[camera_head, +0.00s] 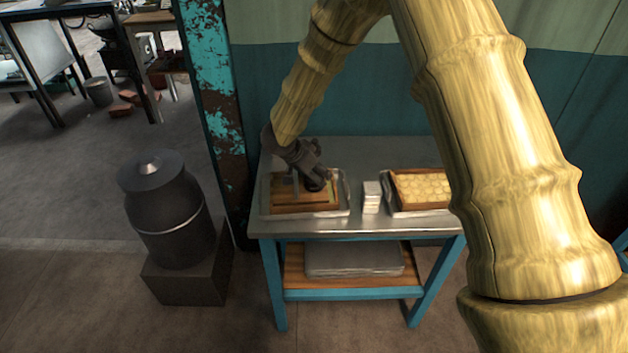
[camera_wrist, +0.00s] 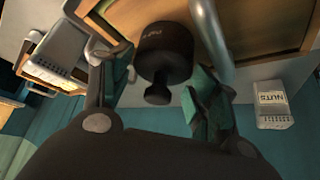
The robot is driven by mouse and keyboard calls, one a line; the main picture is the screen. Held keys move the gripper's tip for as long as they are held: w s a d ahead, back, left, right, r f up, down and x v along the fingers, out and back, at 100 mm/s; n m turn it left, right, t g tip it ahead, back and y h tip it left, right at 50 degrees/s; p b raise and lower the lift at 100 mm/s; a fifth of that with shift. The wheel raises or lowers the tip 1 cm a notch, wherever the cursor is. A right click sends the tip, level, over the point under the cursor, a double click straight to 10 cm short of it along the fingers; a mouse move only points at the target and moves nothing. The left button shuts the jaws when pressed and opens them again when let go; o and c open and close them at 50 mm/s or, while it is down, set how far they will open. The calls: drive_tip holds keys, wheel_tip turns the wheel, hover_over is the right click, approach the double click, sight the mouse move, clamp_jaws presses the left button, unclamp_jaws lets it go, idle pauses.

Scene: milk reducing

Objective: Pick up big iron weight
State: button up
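In the wrist view, a dark iron weight (camera_wrist: 163,48), a cylinder with a small knob, sits between the fingers of my gripper (camera_wrist: 157,78). The fingers are spread on both sides of the weight, with gaps visible between them and its knob. Small lettering shows on the weight's side. In the head view, my gripper (camera_head: 312,178) is low over the left metal tray (camera_head: 346,208) with a wooden frame on the table. The weight cannot be clearly told from the dark gripper there.
A curved grey metal bar (camera_wrist: 211,38) passes close to the weight. A small box marked NUTS (camera_wrist: 272,105) is nearby. On the metal table (camera_head: 385,150) stand a pale block (camera_head: 371,198) and a right tray with yellow pieces (camera_head: 420,187). A dark canister (camera_head: 172,215) stands left.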

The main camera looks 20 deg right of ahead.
clamp_jaws()
drive_tip(key=shift+w+r, duration=0.1)
drive_tip(key=shift+r, duration=0.05)
